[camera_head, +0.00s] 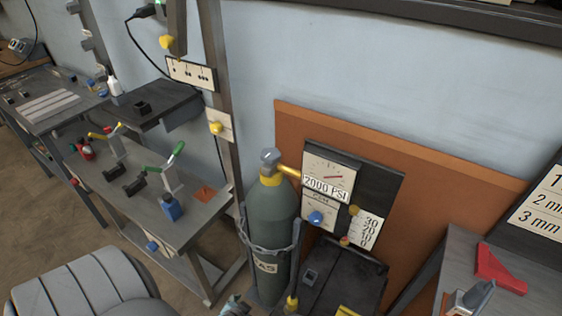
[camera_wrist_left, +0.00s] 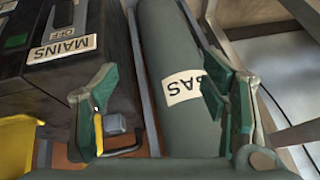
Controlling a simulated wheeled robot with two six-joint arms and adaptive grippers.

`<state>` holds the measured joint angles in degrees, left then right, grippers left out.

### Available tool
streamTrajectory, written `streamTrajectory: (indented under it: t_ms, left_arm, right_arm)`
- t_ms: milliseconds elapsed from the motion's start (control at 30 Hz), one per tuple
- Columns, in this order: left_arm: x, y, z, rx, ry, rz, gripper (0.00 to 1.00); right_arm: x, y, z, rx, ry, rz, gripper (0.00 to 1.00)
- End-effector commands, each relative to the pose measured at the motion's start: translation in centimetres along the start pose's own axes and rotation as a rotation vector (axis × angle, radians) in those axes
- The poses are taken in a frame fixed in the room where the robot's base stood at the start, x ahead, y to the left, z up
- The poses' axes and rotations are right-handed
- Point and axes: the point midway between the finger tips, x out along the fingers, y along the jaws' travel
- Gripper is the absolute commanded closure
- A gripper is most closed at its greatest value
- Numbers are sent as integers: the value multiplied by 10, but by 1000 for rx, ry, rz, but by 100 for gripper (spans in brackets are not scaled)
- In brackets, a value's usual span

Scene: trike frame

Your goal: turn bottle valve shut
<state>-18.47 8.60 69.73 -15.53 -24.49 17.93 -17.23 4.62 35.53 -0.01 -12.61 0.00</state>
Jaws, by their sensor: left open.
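The gas bottle (camera_head: 270,222) stands upright, dark green-grey, held by a chain in a rack. Its valve (camera_head: 270,158), a grey-blue knob, sits on top, with a brass fitting leading right to the gauge panel. In the left wrist view the bottle (camera_wrist_left: 168,45) shows with its GAS label between the fingers; the valve is not in that view. My left gripper (camera_wrist_left: 165,110) is open and empty, with green-padded fingers spread apart. In the head view only a small part of it (camera_head: 236,306) shows at the bottom edge, low in front of the bottle and well below the valve. My right gripper is not seen.
The gauge panel (camera_head: 385,172) with a 2000 PSI dial and a blue knob (camera_head: 316,218) stands right of the bottle. A dark machine labelled MAINS (camera_wrist_left: 98,22) is beside it. A bench with clamps (camera_head: 139,208) is left. A grey seat (camera_head: 85,287) is at front left.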

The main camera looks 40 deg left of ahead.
Motion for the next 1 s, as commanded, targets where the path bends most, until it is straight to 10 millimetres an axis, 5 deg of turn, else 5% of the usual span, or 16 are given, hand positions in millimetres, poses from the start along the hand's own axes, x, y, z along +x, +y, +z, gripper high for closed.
streamTrajectory:
  t_ms: [33, 100, 200, 300, 433, 567, 1000]
  left_arm:
    - [-2, -15, -59, -21, 135, -52, 32]
    - [-39, -40, -144, -80, 334, -132, 32]
    - [-119, -71, -234, -195, 611, -222, 32]
    - [-198, -93, -279, -312, 830, -268, 32]
    - [-257, -108, -300, -405, 980, -285, 32]
    - [-264, -114, -312, -420, 1008, -285, 32]
    - [-208, -159, -391, -420, 1005, -286, 32]
  right_arm:
    - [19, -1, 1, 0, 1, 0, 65]
    - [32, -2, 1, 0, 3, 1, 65]
    - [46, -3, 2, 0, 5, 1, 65]
    - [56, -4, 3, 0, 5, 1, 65]
    - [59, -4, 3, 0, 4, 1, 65]
    - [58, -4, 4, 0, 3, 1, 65]
    - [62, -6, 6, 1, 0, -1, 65]
